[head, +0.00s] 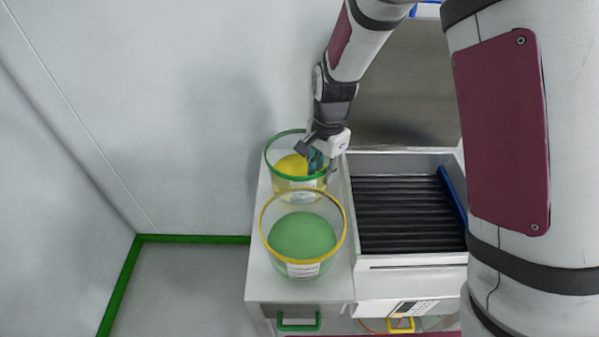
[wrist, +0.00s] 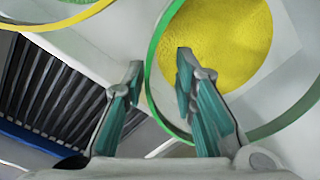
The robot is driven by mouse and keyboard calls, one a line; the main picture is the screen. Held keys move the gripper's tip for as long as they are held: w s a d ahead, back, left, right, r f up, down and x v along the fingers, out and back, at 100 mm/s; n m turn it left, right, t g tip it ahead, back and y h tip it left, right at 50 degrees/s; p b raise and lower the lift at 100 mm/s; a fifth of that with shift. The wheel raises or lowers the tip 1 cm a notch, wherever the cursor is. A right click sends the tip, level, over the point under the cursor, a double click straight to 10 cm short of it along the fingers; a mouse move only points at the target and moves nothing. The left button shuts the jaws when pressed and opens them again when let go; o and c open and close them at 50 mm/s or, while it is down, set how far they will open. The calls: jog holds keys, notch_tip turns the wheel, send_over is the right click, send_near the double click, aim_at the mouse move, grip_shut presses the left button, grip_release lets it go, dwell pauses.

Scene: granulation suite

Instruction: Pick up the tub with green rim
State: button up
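The tub with green rim (head: 284,184) is clear-walled with yellow contents and stands at the back of a white counter. My gripper (head: 323,165) is at its right side in the head view, pointing down. In the wrist view, the green-rimmed tub (wrist: 153,48) fills the upper right. My gripper (wrist: 159,72) is open there, with the green rim passing between its two fingers. The right finger lies over the tub's inside and the left finger outside it. I cannot tell whether either finger touches the wall.
A tub with yellow rim (head: 342,237) and green contents stands just in front of the green-rimmed one. To the right is a white-framed unit with a black ribbed bed (head: 400,215) and a blue bar (head: 453,190). A wall stands close at the left and back.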

aim_at(320, 182)
jog(key=shift+s+a+f, duration=0.1)
jog(key=shift+s+f, duration=0.05)
jog(key=shift+f, duration=2.2)
grip_shut()
